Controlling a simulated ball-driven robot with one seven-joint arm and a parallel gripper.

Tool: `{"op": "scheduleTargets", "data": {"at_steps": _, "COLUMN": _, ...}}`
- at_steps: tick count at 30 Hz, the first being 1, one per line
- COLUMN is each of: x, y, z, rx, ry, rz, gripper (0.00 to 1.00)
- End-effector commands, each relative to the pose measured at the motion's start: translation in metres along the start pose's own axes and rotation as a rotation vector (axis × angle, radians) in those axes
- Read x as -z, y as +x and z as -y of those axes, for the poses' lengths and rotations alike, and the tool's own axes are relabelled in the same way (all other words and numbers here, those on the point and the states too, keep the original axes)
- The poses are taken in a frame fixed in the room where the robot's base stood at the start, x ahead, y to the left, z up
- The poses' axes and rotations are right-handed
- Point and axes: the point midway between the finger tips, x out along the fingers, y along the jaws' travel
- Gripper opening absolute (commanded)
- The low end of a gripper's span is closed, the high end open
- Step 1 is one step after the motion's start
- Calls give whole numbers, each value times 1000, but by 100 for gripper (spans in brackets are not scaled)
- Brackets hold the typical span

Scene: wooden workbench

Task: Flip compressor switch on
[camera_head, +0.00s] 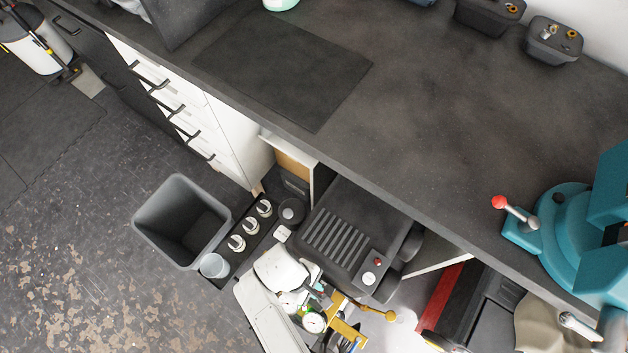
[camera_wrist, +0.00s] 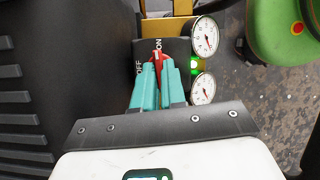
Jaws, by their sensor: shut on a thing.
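The compressor shows in the head view as a black ribbed body (camera_head: 336,237) under the bench edge, with gauges (camera_head: 314,322) and brass fittings (camera_head: 345,328) at its front. In the wrist view, its dark control panel (camera_wrist: 178,47) carries OFF and ON labels, two round white gauges (camera_wrist: 204,37) and a lit green light (camera_wrist: 194,65). The red switch (camera_wrist: 158,55) points towards ON. My gripper (camera_wrist: 158,68) has its teal fingers shut on the switch, hiding its lower part. In the head view, my white arm covers part of the compressor's front, and the fingertips are hard to make out.
The dark workbench (camera_head: 430,120) overhangs the compressor. A teal vise (camera_head: 575,235) sits on the bench.

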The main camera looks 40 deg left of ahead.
Motion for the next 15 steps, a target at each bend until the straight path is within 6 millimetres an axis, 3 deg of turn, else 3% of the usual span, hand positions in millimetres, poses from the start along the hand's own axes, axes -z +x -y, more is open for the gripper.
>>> {"op": "scheduleTargets", "data": {"at_steps": 7, "x": 0, "y": 0, "z": 0, "rx": -1, "ry": 0, "rz": 0, "gripper": 0}}
{"op": "scheduleTargets", "data": {"at_steps": 8, "x": 0, "y": 0, "z": 0, "rx": -1, "ry": 0, "rz": 0, "gripper": 12}}
{"op": "scheduleTargets", "data": {"at_steps": 15, "x": 0, "y": 0, "z": 0, "rx": -1, "ry": -1, "rz": -1, "gripper": 35}}
